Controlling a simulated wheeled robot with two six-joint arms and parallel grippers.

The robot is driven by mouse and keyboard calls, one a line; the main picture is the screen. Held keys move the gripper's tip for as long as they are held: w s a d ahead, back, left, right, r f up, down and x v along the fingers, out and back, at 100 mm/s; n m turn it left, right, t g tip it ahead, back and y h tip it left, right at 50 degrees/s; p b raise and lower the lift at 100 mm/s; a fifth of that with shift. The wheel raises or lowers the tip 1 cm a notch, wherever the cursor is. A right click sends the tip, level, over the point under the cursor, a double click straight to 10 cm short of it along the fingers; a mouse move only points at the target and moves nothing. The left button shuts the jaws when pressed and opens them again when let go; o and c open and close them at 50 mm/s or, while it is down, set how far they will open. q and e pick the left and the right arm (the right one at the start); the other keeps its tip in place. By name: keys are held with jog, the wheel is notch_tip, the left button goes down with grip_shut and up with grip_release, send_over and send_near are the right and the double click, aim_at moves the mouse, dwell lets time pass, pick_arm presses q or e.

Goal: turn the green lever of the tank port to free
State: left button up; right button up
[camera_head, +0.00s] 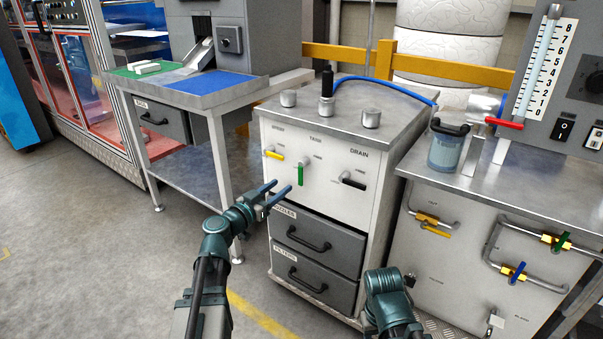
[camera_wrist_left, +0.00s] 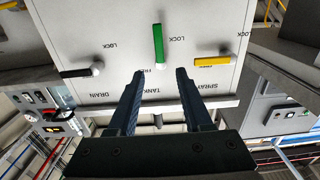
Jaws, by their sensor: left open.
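The green lever (camera_head: 300,174) of the tank port hangs straight down from its pivot on the white cabinet front, under the word TANK. In the left wrist view, which shows the panel upside down, the lever (camera_wrist_left: 158,42) points up in the picture, with LOCK printed beside it. My left gripper (camera_head: 282,190) is open and empty, just below and left of the lever in the head view. In the left wrist view its fingertips (camera_wrist_left: 160,72) are apart, with the lever's pivot showing between and beyond them. My right arm shows at the bottom, but its fingers do not.
A yellow spray lever (camera_head: 274,155) and a black drain lever (camera_head: 353,182) flank the green one, both roughly horizontal. Two drawers (camera_head: 316,240) with protruding handles lie below. A blue hose (camera_head: 385,83) crosses above the cabinet top. A steel bench (camera_head: 500,185) stands at right.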

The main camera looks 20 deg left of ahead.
aim_at(300, 172)
pick_arm(q)
jog(key=x, duration=1.1)
jog(key=shift+w, duration=0.2)
grip_shut()
dwell(1.0)
